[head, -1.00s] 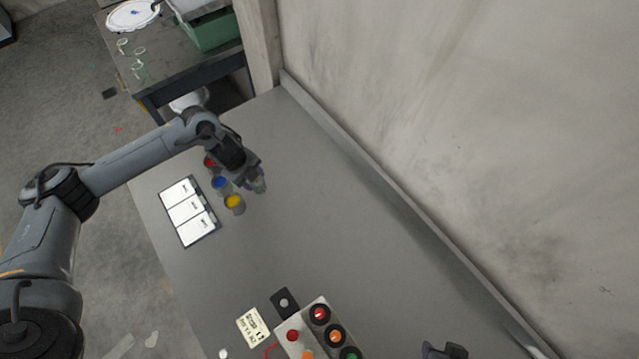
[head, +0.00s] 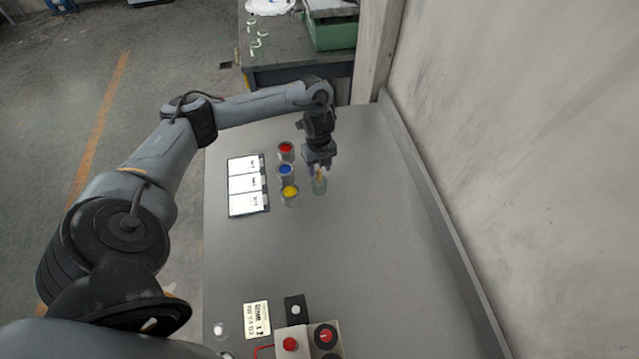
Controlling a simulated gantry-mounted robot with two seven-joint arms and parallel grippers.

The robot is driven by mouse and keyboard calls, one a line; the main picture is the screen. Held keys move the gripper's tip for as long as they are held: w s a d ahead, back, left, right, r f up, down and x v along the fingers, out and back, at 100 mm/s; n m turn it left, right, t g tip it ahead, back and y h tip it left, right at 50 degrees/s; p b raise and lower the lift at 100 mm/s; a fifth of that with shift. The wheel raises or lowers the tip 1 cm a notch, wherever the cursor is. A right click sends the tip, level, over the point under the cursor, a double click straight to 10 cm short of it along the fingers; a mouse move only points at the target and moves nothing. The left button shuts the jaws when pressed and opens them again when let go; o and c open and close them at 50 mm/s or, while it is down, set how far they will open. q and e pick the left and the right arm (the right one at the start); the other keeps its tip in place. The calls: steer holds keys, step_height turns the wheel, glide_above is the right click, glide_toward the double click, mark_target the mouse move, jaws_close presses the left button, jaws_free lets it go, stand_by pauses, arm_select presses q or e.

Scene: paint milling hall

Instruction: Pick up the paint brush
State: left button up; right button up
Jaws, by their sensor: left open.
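The paint brush (head: 320,173) shows as a small tan upright streak at the mouth of a clear glass jar (head: 319,187); most of it is hidden or too small to make out. My left gripper (head: 319,168) is open, pointing down right over the jar with its fingers at the brush's upper part. I cannot tell whether the fingers touch it. My right gripper is not in view.
Pots of red (head: 286,150), blue (head: 286,171) and yellow paint (head: 290,193) stand just left of the jar. A board with white cards (head: 248,184) lies further left. A control box (head: 290,344) stands at the near edge. The middle of the grey table (head: 350,245) is clear.

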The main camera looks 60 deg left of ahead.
mark_target(319, 181)
arm_select(q)
steer(key=shift+d+f+b, duration=0.1)
steer(key=shift+f+b, duration=0.35)
steer(key=shift+f, duration=1.75)
steer(key=shift+c, duration=0.4)
jaws_close()
